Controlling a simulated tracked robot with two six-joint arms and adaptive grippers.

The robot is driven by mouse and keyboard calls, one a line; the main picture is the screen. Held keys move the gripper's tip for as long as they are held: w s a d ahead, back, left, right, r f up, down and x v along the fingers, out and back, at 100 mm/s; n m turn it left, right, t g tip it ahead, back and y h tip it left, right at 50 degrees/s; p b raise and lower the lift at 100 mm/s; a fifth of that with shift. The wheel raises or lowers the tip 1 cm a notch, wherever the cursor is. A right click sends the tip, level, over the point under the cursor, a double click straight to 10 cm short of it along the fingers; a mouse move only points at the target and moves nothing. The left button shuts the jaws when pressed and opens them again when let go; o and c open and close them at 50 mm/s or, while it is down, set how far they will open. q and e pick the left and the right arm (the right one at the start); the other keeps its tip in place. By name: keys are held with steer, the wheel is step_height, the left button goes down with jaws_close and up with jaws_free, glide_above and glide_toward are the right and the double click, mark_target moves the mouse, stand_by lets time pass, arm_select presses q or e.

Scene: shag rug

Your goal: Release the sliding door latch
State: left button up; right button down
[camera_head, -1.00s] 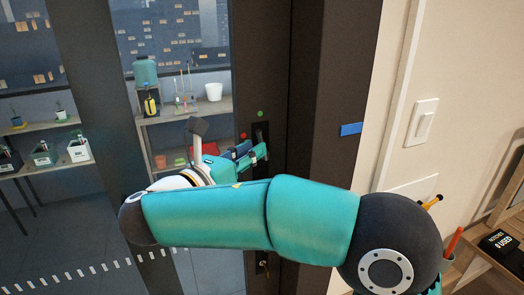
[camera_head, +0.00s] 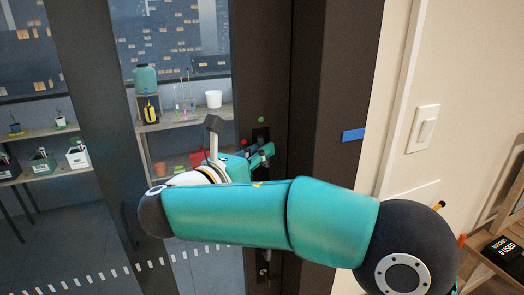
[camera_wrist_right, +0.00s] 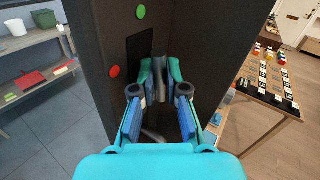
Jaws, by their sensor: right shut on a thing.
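The sliding door's dark frame (camera_head: 262,60) carries a black latch plate (camera_head: 261,134), with a green dot above and a red dot to its left. In the right wrist view the plate (camera_wrist_right: 142,52) has a grey latch lever (camera_wrist_right: 158,68) standing out from it. My right gripper (camera_head: 263,153) is at the plate. Its two fingers also show in the right wrist view (camera_wrist_right: 160,80), on both sides of the lever and shut on it. In the head view my fingers mostly hide the lever. My left gripper is not in view.
Beyond the glass, shelves (camera_head: 185,115) hold bottles, a white pot and plants. A key lock (camera_head: 263,270) sits lower on the frame. A blue tag (camera_head: 352,136) and a light switch (camera_head: 423,128) are to the right. A wooden table (camera_wrist_right: 262,95) stands at right in the wrist view.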

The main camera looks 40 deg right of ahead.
steer(key=y+p, duration=0.1)
steer(key=r+m+p, duration=0.1)
steer(key=p, duration=0.1)
steer(key=shift+s+d+y, duration=0.1)
steer(key=shift+d+y, duration=0.25)
steer(key=shift+y, duration=0.05)
steer(key=shift+f, duration=0.15)
steer(key=shift+f+g+y, duration=0.15)
steer(key=shift+g+y, duration=0.15)
steer(key=c, duration=1.5)
jaws_free()
steer(key=shift+o, duration=0.2)
steer(key=v, duration=1.1)
steer(key=shift+s+a, duration=0.2)
steer(key=shift+a, duration=0.1)
